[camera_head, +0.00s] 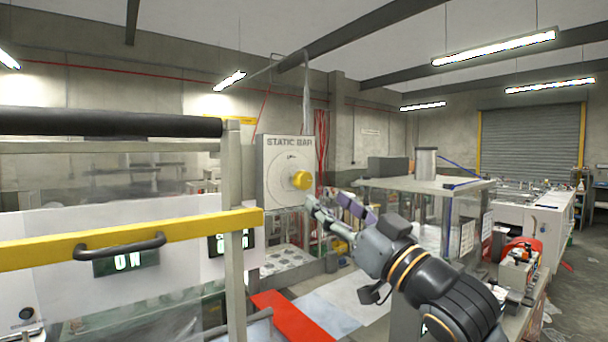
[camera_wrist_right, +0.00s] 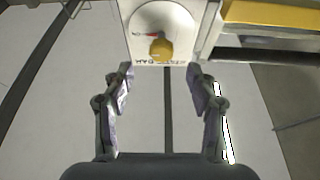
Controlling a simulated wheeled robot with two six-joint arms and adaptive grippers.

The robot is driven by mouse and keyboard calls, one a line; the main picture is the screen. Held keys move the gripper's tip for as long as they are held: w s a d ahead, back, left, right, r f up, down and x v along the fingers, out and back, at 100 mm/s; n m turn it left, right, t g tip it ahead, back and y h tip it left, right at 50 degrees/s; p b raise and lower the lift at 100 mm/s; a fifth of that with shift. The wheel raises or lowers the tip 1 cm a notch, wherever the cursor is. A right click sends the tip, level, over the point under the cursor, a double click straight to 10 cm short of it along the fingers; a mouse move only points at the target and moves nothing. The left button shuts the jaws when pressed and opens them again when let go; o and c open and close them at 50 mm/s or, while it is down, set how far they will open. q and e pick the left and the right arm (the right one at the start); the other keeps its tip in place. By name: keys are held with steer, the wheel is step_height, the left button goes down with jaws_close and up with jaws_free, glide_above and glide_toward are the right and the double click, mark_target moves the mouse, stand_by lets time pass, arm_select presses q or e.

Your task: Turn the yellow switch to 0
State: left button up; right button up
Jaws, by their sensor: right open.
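The yellow switch (camera_head: 301,180) is a round knob on a light grey panel (camera_head: 276,150) marked "STATIC BAR", in the middle of the head view. In the right wrist view the knob (camera_wrist_right: 161,49) shows at the top middle, with a red mark beside it on the dial. My right gripper (camera_head: 328,204) is open and empty, just below and to the right of the knob, apart from it. In the wrist view its two fingers (camera_wrist_right: 166,85) stand wide apart, with the knob beyond their tips. My left gripper is not in view.
A machine guard with a yellow rail (camera_head: 130,238) and black handle (camera_head: 119,246) stands at the left.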

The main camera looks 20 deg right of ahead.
mark_target(307, 182)
steer(key=p+x, duration=0.4)
steer(key=x, duration=0.3)
steer(key=shift+w+a+r+p, duration=0.15)
steer(key=shift+w+r+p, duration=0.1)
steer(key=shift+p, duration=0.1)
steer(key=shift+w+a, duration=0.3)
steer(key=shift+w, duration=0.25)
steer(key=c, duration=1.2)
